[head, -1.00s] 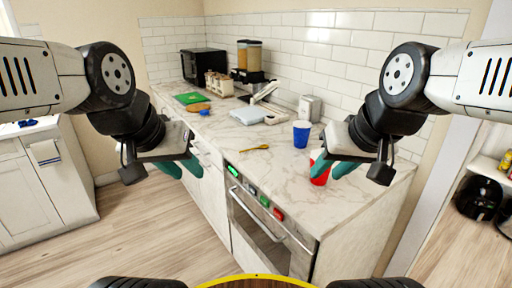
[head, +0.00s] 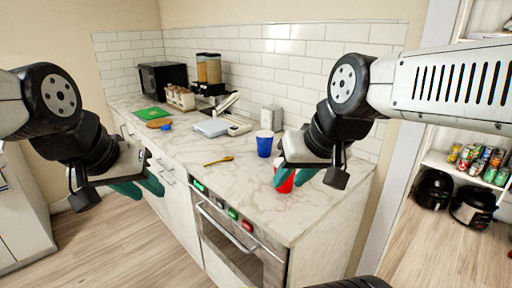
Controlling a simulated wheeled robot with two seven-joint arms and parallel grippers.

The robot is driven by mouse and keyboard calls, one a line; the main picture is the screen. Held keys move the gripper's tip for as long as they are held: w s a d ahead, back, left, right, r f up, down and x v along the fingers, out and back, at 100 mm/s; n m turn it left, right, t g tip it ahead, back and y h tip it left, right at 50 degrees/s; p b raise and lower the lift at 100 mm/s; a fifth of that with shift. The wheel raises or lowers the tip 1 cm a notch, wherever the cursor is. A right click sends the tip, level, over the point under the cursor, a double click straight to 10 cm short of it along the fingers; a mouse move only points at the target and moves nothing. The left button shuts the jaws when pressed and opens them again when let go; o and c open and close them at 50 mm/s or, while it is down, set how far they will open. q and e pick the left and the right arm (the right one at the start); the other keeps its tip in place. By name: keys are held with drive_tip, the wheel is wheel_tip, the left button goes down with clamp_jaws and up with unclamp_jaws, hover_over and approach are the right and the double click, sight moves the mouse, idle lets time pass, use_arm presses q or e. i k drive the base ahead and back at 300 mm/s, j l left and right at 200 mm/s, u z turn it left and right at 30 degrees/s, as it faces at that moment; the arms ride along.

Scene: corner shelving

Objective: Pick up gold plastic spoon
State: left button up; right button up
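The gold plastic spoon (head: 218,160) lies flat on the marble-look counter (head: 240,185), near its front edge and above the oven. My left gripper (head: 144,187) is at the left, in front of the counter's drawers in the picture. Its teal fingers are spread and empty, well apart from the spoon. My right gripper (head: 292,177) is right of the spoon in the picture, over the counter. Its teal fingers are apart, and it partly hides a red cup (head: 285,187) behind it. I cannot tell whether it touches the cup.
A blue cup (head: 264,143) stands beyond the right gripper. A green board (head: 150,114), a grey scale-like box (head: 211,128), a dispenser (head: 209,68) and a black microwave (head: 162,78) stand farther back. The counter around the spoon is clear. Shelves with cans (head: 480,163) are at the right.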

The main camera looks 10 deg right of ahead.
sight(228, 158)
drive_tip(key=i+j, duration=0.6)
drive_tip(key=j, duration=0.25)
drive_tip(key=i+j+z, duration=0.1)
drive_tip(key=i+j, duration=0.25)
